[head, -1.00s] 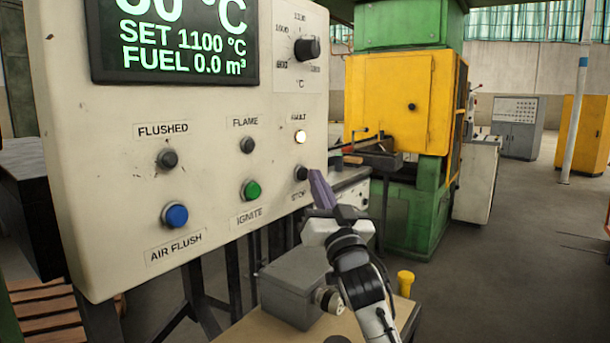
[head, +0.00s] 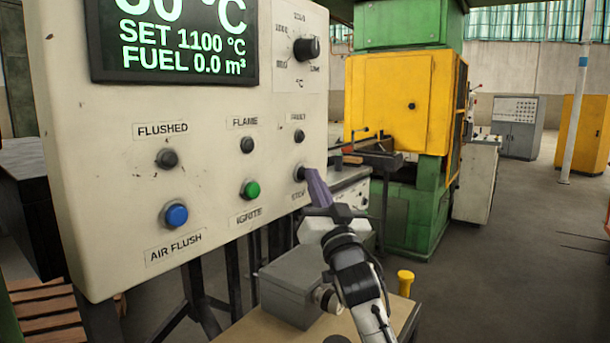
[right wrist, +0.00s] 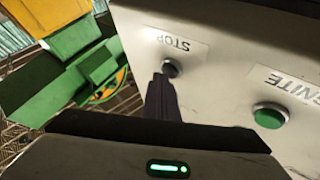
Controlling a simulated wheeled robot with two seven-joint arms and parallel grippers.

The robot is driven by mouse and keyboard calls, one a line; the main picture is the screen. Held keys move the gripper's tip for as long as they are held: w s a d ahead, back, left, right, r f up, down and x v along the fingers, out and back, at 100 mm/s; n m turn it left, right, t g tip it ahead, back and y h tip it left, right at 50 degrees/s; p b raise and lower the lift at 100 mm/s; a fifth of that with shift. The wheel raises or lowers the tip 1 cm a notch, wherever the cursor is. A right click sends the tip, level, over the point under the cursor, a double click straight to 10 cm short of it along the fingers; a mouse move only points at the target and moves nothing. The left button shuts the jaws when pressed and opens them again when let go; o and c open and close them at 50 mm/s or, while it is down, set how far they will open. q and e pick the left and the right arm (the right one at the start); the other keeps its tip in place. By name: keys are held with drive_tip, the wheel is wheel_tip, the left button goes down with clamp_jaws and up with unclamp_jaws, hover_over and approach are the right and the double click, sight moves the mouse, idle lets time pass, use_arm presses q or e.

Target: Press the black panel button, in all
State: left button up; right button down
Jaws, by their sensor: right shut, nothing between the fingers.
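The black STOP button (head: 298,173) is at the lower right of the white control panel (head: 90,215), under the FAULT lamp. It also shows in the right wrist view (right wrist: 171,67), beside its STOP label. My right gripper (head: 307,174) is shut and empty, with its dark fingertips at the button. In the right wrist view the fingertips (right wrist: 162,78) overlap the button's edge and seem to touch it; how far it is pushed in I cannot tell. The FAULT lamp (head: 299,135) is dark. My left gripper is out of view.
The green IGNITE button (head: 251,190) and blue AIR FLUSH button (head: 175,215) are to the left. The FLAME (head: 247,145) and FLUSHED (head: 167,158) lamps are dark. A dial (head: 306,48) is above.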

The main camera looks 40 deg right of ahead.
drive_tip(key=shift+s, duration=0.1)
idle(0.3)
drive_tip(key=shift+s+d+p, duration=0.15)
drive_tip(key=shift+s+p, duration=0.15)
drive_tip(key=shift+s, duration=0.35)
drive_tip(key=shift+s+d+p, duration=0.25)
drive_tip(key=shift+s, duration=0.55)
drive_tip(key=shift+s+d+p, duration=0.2)
drive_tip(key=shift+s+d, duration=0.05)
drive_tip(key=shift+s, duration=0.55)
drive_tip(key=shift+s+d+p, duration=0.25)
drive_tip(key=shift+s, duration=0.55)
